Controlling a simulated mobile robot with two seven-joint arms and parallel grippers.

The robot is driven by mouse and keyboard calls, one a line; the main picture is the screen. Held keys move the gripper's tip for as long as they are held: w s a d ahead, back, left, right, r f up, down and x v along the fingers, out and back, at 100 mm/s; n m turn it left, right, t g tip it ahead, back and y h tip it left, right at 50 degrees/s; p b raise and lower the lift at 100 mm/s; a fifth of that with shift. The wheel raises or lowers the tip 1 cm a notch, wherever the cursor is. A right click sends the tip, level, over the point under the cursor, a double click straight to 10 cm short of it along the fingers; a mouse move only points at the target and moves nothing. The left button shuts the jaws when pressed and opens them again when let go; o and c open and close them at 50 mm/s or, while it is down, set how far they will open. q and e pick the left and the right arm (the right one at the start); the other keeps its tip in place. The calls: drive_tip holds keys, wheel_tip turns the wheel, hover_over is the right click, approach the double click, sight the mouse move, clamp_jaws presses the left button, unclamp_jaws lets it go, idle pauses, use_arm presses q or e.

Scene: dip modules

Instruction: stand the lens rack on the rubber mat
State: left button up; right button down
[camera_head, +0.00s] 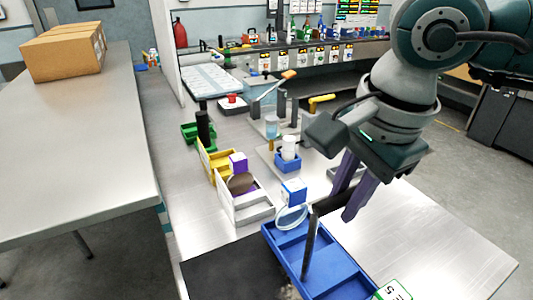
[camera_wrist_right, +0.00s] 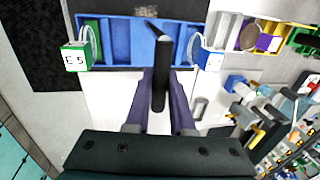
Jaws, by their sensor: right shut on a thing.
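The lens rack is a blue tray with dividers (camera_head: 343,269) and a dark upright handle (camera_head: 310,250); it also shows in the right wrist view (camera_wrist_right: 119,40). A clear ring with a blue-and-white block (camera_head: 293,192) is at one end, and a green-and-white tagged block (camera_wrist_right: 76,57) at the other. My right gripper (camera_head: 340,207) has its fingers on either side of the handle (camera_wrist_right: 160,80) and is shut on it. The black rubber mat (camera_head: 225,272) lies left of the rack, which partly overlaps it in view. I cannot tell whether the rack touches anything. My left gripper is not in view.
A white bin (camera_head: 245,209) and a yellow bin (camera_head: 215,160) stand behind the mat. A small blue holder with a white bottle (camera_head: 289,148) is near my right arm. The bench's right front is clear. Another table (camera_head: 85,150) stands at left.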

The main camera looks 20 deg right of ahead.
wheel_tip(320, 180, down, 3)
drive_tip(key=shift+f, duration=0.2)
drive_tip(key=shift+f, duration=0.1)
drive_tip(key=c, duration=0.8)
unclamp_jaws()
drive_tip(key=shift+o, duration=0.2)
